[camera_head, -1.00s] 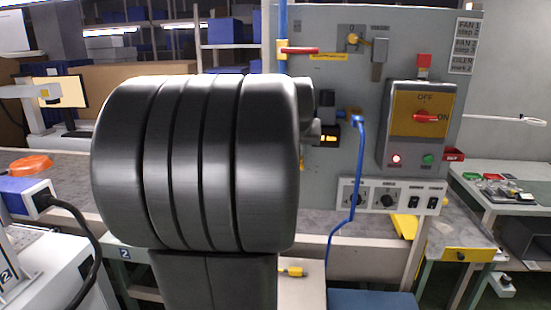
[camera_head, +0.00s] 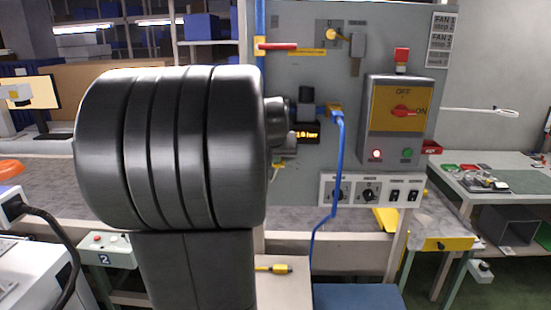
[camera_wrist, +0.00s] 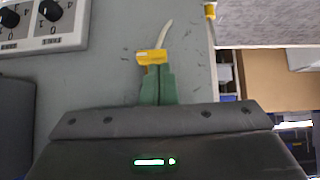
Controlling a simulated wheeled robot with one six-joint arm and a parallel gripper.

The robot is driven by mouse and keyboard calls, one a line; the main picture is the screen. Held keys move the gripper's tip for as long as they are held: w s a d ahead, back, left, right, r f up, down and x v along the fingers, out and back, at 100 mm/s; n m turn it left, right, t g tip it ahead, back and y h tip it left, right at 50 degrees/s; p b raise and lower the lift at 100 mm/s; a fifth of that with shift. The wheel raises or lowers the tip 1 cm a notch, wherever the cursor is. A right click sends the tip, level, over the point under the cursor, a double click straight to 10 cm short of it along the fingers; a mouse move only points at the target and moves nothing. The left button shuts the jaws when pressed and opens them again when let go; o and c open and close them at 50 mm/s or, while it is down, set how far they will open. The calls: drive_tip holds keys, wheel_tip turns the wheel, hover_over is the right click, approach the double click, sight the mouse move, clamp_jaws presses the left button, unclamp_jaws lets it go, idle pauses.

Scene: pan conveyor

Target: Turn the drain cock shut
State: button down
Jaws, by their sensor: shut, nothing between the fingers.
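My gripper (camera_wrist: 158,90) shows in the wrist view with its green fingers closed together, pointing at the grey panel. A small yellow piece (camera_wrist: 151,57) sits at or just beyond the fingertips, and a pale curved piece (camera_wrist: 165,34) extends past it. These may belong to the drain cock; I cannot tell whether the fingers touch them. In the head view my thick dark arm hides the gripper and most of this area.
The grey panel (camera_head: 290,20) carries a red lever (camera_head: 278,46) at upper left, a switch box (camera_head: 395,130) and a knob strip (camera_head: 375,190). A blue cable (camera_head: 339,170) hangs down in front of it. A bench with a yellow-fronted drawer (camera_head: 440,244) stands at right.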

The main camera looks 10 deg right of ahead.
drive_tip(key=shift+w+a+f+n+h+b, duration=0.1)
drive_tip(key=shift+a+f+n+h+b, duration=0.25)
drive_tip(key=shift+h+b, duration=0.8)
drive_tip(key=f+n+h+b, duration=0.1)
drive_tip(key=n+h+b, duration=0.1)
drive_tip(key=b, duration=0.4)
drive_tip(key=a+f+n+h+b, duration=0.1)
drive_tip(key=n+h+b, duration=0.1)
drive_tip(key=h+b, duration=0.2)
drive_tip(key=a+f+n+h+b, duration=0.1)
drive_tip(key=n+h+b, duration=0.2)
drive_tip(key=b, duration=0.6)
drive_tip(key=shift+w+f+g+h+b, duration=0.25)
drive_tip(key=shift+g+b, duration=0.05)
drive_tip(key=shift+b, duration=0.1)
drive_tip(key=shift+f+b, duration=0.1)
drive_tip(key=shift+b, duration=0.4)
drive_tip(key=shift+f+b, duration=0.1)
drive_tip(key=shift+b, duration=0.45)
